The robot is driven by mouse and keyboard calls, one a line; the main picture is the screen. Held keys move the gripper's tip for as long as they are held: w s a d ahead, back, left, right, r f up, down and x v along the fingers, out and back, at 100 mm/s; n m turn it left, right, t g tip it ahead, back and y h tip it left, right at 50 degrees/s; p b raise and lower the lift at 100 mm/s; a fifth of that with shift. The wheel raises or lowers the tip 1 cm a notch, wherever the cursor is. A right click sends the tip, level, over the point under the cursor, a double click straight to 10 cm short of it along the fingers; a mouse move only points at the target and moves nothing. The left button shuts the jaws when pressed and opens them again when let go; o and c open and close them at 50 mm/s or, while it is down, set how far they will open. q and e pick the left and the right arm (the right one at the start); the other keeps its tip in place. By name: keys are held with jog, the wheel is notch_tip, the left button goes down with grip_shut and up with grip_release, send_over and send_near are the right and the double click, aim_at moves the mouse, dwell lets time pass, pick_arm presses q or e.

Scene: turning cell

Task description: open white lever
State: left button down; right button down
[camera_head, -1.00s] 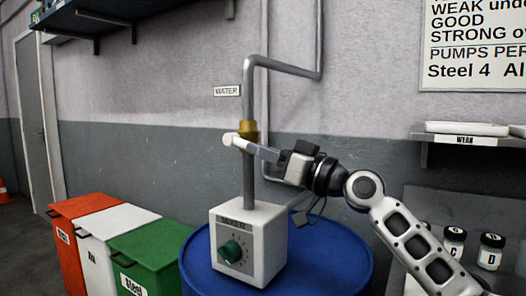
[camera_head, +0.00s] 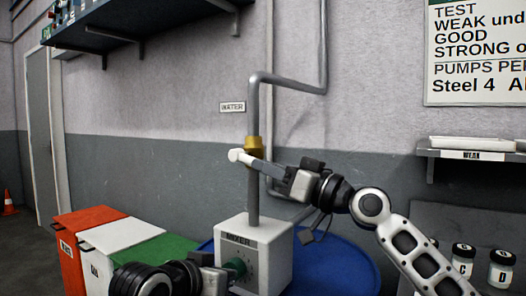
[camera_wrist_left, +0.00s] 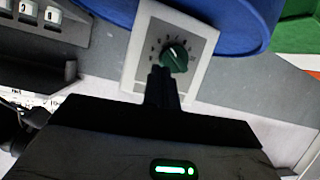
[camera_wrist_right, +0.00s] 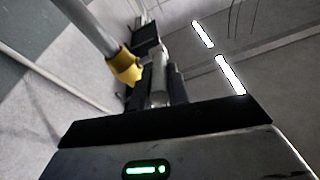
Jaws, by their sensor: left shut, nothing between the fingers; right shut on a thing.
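The white lever (camera_head: 239,156) sticks out to the left at the brass valve (camera_head: 254,144) on the grey upright pipe. My right gripper (camera_head: 254,162) reaches in from the right and is shut on the lever. In the right wrist view the brass valve (camera_wrist_right: 124,67) shows just left of the fingers. My left gripper (camera_head: 222,276) is low at the front of the white mixer box (camera_head: 268,258), by its green knob (camera_head: 236,267). In the left wrist view its fingers (camera_wrist_left: 163,80) are shut and empty, close to the knob (camera_wrist_left: 174,57); contact cannot be told.
The mixer box stands on a blue drum (camera_head: 345,268) under the pipe. Red (camera_head: 68,245), white (camera_head: 97,270) and green (camera_head: 170,252) bins stand at left. A shelf (camera_head: 470,155) with a white tray and labelled jars (camera_head: 463,258) are at right. A WATER sign (camera_head: 232,107) hangs beside the pipe.

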pick_arm(q)
jog(key=s+d+r+m, duration=0.2)
jog(key=s+r, duration=0.1)
jog(key=r, duration=1.2)
jog(key=s+d+r+m, duration=0.2)
jog(key=s+r, duration=0.1)
jog(key=r, duration=1.3)
jog(key=w+d+f, duration=0.3)
jog(key=w+f, duration=0.4)
jog(key=w, duration=0.1)
jog(key=shift+d+f+y, duration=0.15)
jog(key=shift+f+y, duration=0.15)
jog(key=shift+f, duration=0.1)
